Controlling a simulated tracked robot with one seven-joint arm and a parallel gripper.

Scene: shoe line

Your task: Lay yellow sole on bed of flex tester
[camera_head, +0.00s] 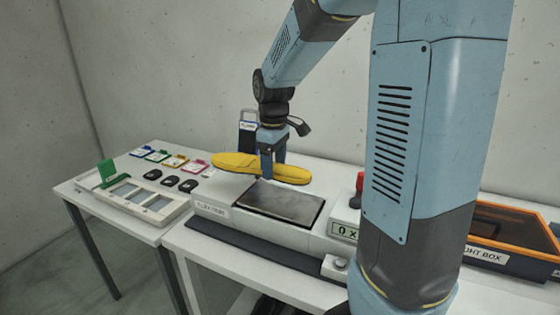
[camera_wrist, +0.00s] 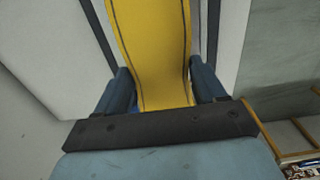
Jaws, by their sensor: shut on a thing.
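The yellow sole (camera_head: 236,161) is held by my gripper (camera_head: 270,172) in the head view, above the back edge of the flex tester (camera_head: 212,211). It lies roughly level, its length running left to right. In the wrist view the sole (camera_wrist: 155,50) runs up between the two fingers of my gripper (camera_wrist: 160,88), which are shut on its sides. The tester's dark flat bed (camera_head: 280,203) is bare and lies in front of and below the sole. The far side of the sole is hidden.
A pale tray (camera_head: 143,199) with grey panels, dark small pads (camera_head: 170,181) and coloured cards (camera_head: 174,161) lie on the left table. A red knob (camera_head: 359,183) and counter (camera_head: 344,231) are right of the bed. An orange-rimmed light box (camera_head: 510,239) stands at right, partly behind my arm.

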